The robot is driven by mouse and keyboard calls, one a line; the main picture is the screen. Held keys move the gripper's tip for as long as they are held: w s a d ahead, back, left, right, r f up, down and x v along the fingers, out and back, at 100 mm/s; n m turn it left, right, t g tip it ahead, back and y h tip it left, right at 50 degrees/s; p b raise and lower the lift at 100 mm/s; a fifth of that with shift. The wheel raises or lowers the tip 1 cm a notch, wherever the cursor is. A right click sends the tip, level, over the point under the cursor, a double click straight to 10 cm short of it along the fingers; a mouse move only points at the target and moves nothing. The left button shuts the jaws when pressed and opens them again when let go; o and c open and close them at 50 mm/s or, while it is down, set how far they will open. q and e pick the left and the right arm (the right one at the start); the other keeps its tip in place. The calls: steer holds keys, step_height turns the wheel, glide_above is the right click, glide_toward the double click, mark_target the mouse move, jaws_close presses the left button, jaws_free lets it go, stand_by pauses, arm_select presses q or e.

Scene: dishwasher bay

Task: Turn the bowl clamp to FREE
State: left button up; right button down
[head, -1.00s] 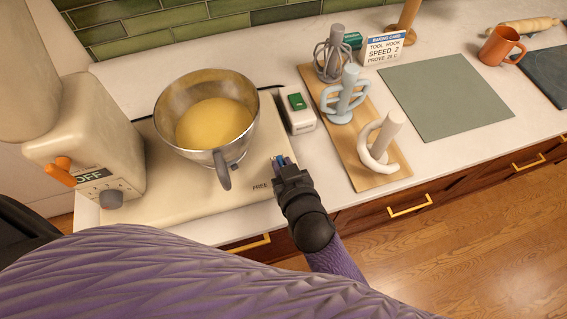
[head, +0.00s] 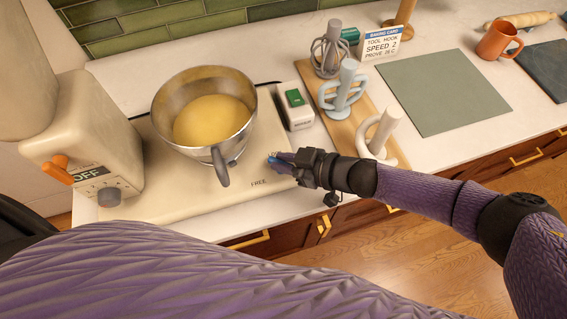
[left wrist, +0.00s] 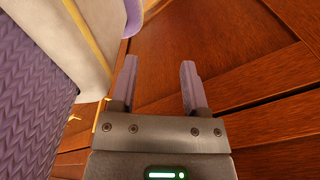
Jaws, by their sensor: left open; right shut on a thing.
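The steel mixer bowl (head: 237,128) holds pale dough and sits on the cream mixer base (head: 150,200). Its grey handle (head: 222,170) points to the front. The bowl clamp shows only as a small blue piece (head: 272,158) at the base's right side, mostly hidden by my right gripper (head: 279,160). That gripper is shut on it, reaching in from the right. The word FREE (head: 259,183) is printed just in front; another label by the fingertips is partly covered. My left gripper (left wrist: 158,82) is open and empty before brown wooden cabinet fronts in the left wrist view.
A small white box with a green switch (head: 295,98) stands behind my right gripper. A wooden board (head: 345,135) with several mixer tools lies to the right. The mixer's control dial (head: 108,197) is at left. A grey-green mat (head: 440,90) lies bare.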

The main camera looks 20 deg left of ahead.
mark_target(283, 161)
steer(key=n+g+b, duration=0.2)
steer(key=b, duration=0.1)
steer(key=n+g+h+b, duration=0.1)
steer(key=n+g+b, duration=0.1)
steer(key=g+b, duration=0.1)
steer(key=n+g+b, duration=0.3)
steer(key=shift+w+f+b, duration=0.25)
steer(key=shift+f+b, duration=0.05)
steer(key=shift+b, duration=0.05)
steer(key=shift+r+n+g+h+b, duration=0.1)
steer(key=shift+n+g+h+b, duration=0.2)
steer(key=shift+n+g+b, duration=0.25)
steer(key=shift+a+r+b, duration=0.1)
steer(key=shift+r+b, duration=0.05)
steer(key=shift+b, duration=0.3)
steer(key=shift+n+g, duration=0.25)
steer(key=shift+r, duration=0.1)
steer(key=c, duration=0.6)
jaws_free()
steer(key=shift+h, duration=0.3)
step_height(283, 161, up, 9)
steer(key=p, duration=0.3)
steer(key=shift+r, duration=0.5)
